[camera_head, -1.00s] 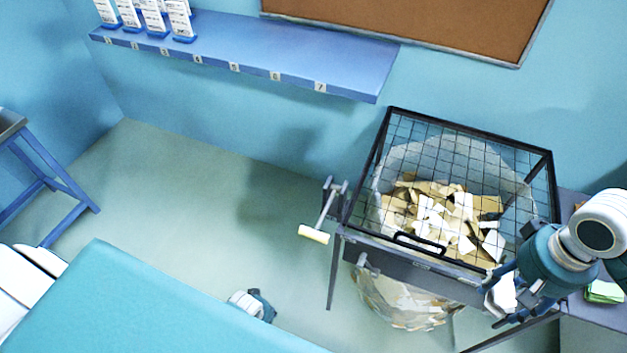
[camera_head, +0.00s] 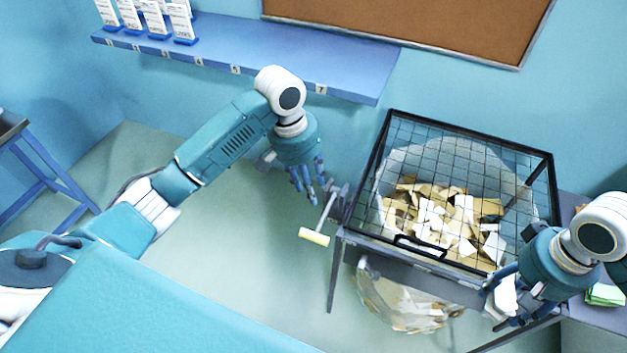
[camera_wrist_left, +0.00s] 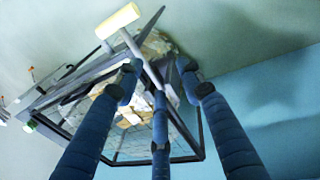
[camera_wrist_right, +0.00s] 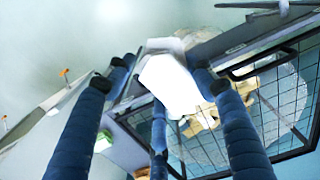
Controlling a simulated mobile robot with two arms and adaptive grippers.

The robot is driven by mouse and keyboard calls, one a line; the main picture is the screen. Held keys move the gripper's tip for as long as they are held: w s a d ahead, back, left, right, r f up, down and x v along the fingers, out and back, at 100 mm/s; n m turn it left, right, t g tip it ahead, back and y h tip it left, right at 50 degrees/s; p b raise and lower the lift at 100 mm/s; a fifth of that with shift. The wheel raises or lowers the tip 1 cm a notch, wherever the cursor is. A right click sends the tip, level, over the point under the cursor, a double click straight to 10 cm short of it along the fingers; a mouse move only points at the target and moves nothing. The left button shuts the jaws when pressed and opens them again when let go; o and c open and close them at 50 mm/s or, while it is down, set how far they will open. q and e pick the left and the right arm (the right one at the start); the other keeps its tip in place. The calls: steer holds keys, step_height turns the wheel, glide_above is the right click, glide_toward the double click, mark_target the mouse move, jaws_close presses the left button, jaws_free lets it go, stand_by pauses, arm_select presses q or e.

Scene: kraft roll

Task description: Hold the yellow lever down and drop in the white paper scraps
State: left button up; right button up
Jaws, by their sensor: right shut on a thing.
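The yellow lever (camera_head: 314,237) sticks out from the left side of a bin stand, its pale yellow handle low and its grey rod rising to a bracket; it also shows in the left wrist view (camera_wrist_left: 117,21). My left gripper (camera_head: 306,188) is just above and left of the lever, its fingers spread and empty. My right gripper (camera_head: 500,302) is shut on a white paper scrap (camera_wrist_right: 170,84) by the stand's front right corner. The bin's black wire-mesh lid (camera_head: 470,137) lies closed over a clear bag (camera_head: 408,300) with several white and tan scraps.
A blue shelf (camera_head: 250,55) with numbered places and white cards runs along the wall. A grey side table (camera_head: 588,333) with a green item (camera_head: 604,294) stands at the right. The floor (camera_head: 262,240) left of the stand is clear.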

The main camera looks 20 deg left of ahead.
arm_select(q)
step_height(320, 180, up, 5)
glide_above(324, 220)
steer(key=a, duration=0.3)
steer(key=shift+m+g, duration=0.3)
steer(key=d+f, duration=0.1)
steer(key=f, duration=0.6)
steer(key=d+f, duration=0.1)
steer(key=f, duration=0.3)
steer(key=shift+d+f, duration=0.25)
steer(key=shift+d, duration=0.05)
